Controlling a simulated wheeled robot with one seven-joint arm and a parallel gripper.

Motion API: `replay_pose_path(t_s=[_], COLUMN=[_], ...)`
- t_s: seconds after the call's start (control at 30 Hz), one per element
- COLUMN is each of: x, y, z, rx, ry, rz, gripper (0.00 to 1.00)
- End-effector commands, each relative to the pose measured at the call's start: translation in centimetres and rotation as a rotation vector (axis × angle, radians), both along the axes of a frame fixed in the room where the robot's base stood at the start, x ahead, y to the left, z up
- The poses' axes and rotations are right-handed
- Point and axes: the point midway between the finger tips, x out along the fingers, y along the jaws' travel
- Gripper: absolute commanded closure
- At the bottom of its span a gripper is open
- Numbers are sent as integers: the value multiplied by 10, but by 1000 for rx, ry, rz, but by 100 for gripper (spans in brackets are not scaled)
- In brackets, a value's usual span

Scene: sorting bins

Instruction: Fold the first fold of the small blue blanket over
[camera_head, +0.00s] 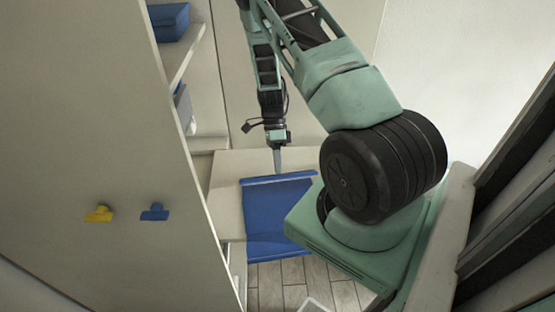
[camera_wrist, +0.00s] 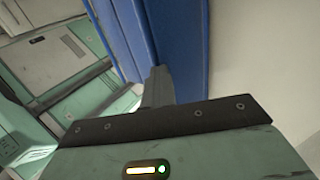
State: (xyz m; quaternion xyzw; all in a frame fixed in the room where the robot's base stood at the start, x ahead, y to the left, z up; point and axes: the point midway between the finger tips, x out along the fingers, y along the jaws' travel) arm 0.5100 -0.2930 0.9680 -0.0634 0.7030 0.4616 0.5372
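The small blue blanket (camera_head: 268,212) lies spread on a pale table, and its near edge hangs over the table's front edge. A narrow raised strip runs along its far edge. My gripper (camera_head: 277,165) points down at that far edge, near the middle of the strip. In the wrist view the blanket (camera_wrist: 172,40) shows as a blue band with lengthwise ridges, and the gripper fingers (camera_wrist: 158,80) reach its edge. The fingers look close together, but I cannot tell whether cloth is between them. My arm hides the blanket's right part.
The pale table (camera_head: 228,212) has bare room left of the blanket. A tall panel with a yellow clip (camera_head: 99,214) and a blue clip (camera_head: 155,212) stands at left. Shelves behind it hold a blue box (camera_head: 168,22). A wall rises at right.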

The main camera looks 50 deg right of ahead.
Motion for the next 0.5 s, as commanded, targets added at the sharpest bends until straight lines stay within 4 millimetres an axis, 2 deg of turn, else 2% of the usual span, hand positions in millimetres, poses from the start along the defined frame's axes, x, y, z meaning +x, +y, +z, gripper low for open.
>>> replay_pose_path(t_s=[0.03,0.23,0.27,0.3,0.5], x=[2,3,3,3,2], y=[-3,-4,-4,-5,-4], z=[-10,-10,-10,-10,-10], rx=[-20,-23,-24,-24,-24], ry=[-15,-19,-19,-19,-18], rz=[0,0,-1,-1,0], gripper=[95,95,99,95,95])
